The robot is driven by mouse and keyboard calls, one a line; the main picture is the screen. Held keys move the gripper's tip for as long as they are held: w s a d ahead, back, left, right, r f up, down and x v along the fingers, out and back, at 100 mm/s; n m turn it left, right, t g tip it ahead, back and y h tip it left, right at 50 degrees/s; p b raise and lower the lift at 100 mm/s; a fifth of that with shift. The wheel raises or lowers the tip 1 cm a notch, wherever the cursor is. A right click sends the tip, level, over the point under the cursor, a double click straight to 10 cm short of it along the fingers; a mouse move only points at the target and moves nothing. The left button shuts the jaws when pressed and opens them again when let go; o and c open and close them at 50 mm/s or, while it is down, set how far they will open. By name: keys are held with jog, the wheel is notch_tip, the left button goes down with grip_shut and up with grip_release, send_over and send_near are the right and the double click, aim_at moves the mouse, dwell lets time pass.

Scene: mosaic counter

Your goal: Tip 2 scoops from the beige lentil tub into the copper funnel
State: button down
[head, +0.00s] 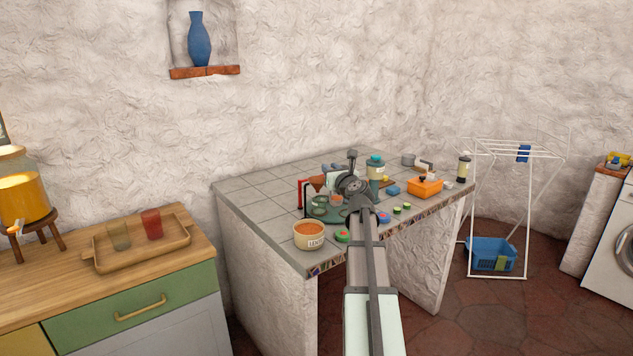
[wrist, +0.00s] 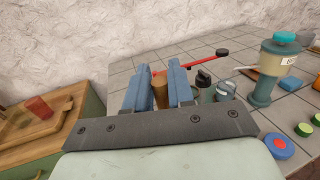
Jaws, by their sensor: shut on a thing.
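The beige lentil tub (head: 308,241) stands at the counter's near left corner, filled with orange lentils and labelled on its front. In the head view my gripper is above the counter, behind the tub and near the funnel.
Coloured round lids (head: 342,236) lie along the front edge. A teal grinder-like container (head: 375,170) and an orange box (head: 425,187) stand to the right. The counter's back left tiles (head: 250,187) are clear.

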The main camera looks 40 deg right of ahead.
jog(key=w+d+r+n+y, duration=0.2)
jog(key=w+d+r, duration=0.3)
jog(key=w+d, duration=0.45)
jog(key=a+n+y, duration=0.1)
jog(key=y, duration=0.2)
jog(key=w+a+n+y, duration=0.1)
jog(key=n+y, duration=0.1)
jog(key=y, duration=0.1)
jog(key=w+a+r+n+y, duration=0.1)
jog(key=n+y, duration=0.1)
jog(key=y, duration=0.1)
jog(key=shift+w+a, duration=0.15)
jog(key=shift+a, duration=0.25)
